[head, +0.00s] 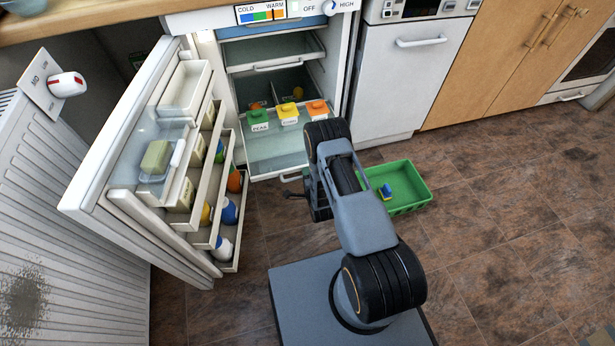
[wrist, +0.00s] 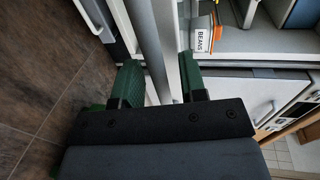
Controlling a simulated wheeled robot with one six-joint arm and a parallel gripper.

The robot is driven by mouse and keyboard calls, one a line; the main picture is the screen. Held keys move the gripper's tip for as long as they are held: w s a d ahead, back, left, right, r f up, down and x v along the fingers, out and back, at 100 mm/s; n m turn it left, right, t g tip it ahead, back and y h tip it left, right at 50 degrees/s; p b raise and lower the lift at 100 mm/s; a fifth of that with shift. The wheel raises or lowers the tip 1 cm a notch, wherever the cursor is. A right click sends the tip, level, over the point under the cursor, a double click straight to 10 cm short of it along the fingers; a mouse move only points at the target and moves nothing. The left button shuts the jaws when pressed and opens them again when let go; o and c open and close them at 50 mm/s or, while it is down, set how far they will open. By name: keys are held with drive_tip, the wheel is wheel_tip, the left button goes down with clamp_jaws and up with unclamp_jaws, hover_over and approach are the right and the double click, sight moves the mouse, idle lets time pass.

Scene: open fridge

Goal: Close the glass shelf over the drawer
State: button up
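The glass shelf (head: 268,152) is slid out of the open fridge, low in its opening, with a pale front rail. Green, yellow and orange-topped labelled containers stand at its back; the orange one is labelled BEANS in the wrist view (wrist: 203,40). My gripper (head: 294,195) is at the right end of the shelf's front edge; my arm hides part of it in the head view. In the wrist view its two green fingers (wrist: 160,80) are apart, with a grey bar (wrist: 150,35) running between them. A gap shows beside the bar. I cannot make out the drawer clearly.
The fridge door (head: 130,215) stands wide open on the left, its racks filled with bottles and boxes. A green crate (head: 408,207) with a small blue and yellow thing inside lies on the floor right of my arm. A radiator (head: 60,210) is at far left.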

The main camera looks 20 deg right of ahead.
clamp_jaws()
idle(0.4)
